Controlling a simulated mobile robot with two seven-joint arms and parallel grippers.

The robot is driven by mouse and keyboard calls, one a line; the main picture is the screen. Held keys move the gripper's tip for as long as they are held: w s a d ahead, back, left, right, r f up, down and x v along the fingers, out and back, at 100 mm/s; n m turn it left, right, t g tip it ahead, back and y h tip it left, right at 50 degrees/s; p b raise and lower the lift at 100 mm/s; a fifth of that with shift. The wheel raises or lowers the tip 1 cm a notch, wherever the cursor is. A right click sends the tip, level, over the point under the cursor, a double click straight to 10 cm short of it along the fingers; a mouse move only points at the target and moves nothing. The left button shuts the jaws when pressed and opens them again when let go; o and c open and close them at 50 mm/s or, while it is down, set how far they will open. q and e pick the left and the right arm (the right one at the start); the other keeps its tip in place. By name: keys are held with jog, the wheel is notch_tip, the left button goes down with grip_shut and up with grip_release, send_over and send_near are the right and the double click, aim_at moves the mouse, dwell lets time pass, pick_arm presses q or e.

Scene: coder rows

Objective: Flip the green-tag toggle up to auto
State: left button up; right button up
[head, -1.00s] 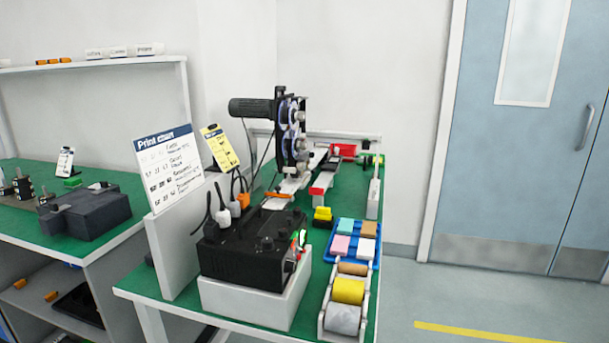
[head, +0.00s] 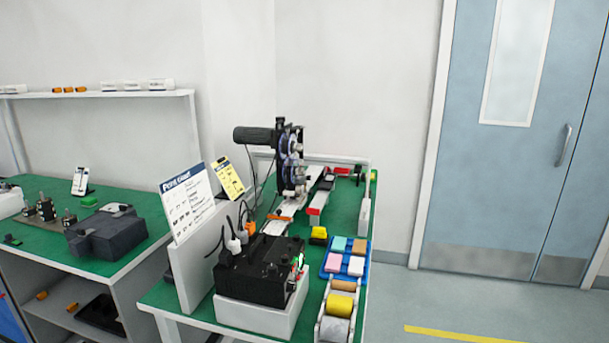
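A black control box (head: 258,270) sits on a white block (head: 262,313) at the near end of the green-topped bench. Small coloured tags, green, white and red, show on its right side; the green tag (head: 300,260) is tiny at this distance. The toggle beside it is too small for its position to be read. Neither of my grippers is in view.
A blue tray (head: 331,276) of coloured blocks and a white holder of rolls (head: 340,305) stand right of the box. A print sign (head: 187,203) stands on a panel to its left. A coder machine (head: 289,160) is behind. Floor at right is clear.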

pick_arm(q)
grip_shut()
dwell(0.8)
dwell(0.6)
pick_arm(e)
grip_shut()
